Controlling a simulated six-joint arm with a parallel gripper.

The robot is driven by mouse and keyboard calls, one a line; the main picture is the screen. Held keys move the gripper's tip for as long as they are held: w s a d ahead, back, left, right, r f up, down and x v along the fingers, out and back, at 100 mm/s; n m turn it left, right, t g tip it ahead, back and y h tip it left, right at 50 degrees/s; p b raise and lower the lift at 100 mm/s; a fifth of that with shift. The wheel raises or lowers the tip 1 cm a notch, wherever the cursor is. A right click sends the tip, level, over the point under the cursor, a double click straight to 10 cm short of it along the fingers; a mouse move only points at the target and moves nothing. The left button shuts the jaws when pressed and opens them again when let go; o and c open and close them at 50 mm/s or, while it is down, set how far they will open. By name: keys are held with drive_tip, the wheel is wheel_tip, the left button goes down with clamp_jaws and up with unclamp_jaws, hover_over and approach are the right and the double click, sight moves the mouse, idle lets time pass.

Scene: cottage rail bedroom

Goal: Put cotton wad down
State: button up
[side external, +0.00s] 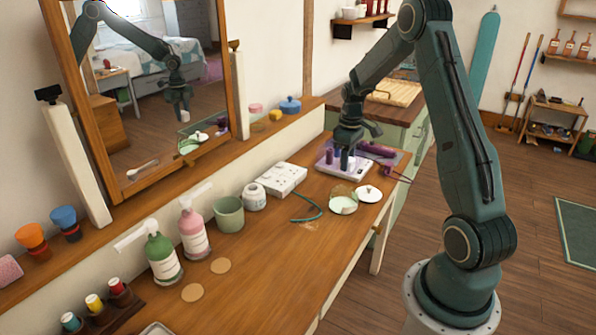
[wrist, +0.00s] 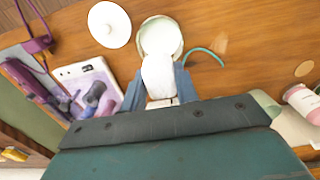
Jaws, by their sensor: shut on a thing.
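My gripper (wrist: 160,82) is shut on a white cotton wad (wrist: 158,72), which shows between the two fingers in the wrist view. In the side view my gripper (side external: 347,160) points down over the bench, by a pale tray (side external: 328,168) with purple items. The wad is too small to make out clearly there. In the wrist view the wad overlaps the near part of a round, pale open dish (wrist: 146,30); whether they touch I cannot tell. The dish (side external: 343,205) also shows in the side view, in front of the tray.
A white round lid (wrist: 109,24) lies beside the dish. A teal cord (side external: 308,213), a white socket block (side external: 278,178), a white jar (side external: 255,197), a green cup (side external: 229,214) and pump bottles (side external: 193,236) stand left. The bench's front middle is clear.

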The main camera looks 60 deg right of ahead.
wheel_tip(320, 180, down, 9)
drive_tip(key=shift+f, duration=0.1)
drive_tip(key=shift+f, duration=0.1)
drive_tip(key=shift+f, duration=2)
drive_tip(key=shift+f, duration=0.1)
drive_tip(key=o, duration=0.7)
drive_tip(key=shift+o, duration=0.2)
wheel_tip(320, 180, up, 12)
drive_tip(key=shift+r, duration=0.1)
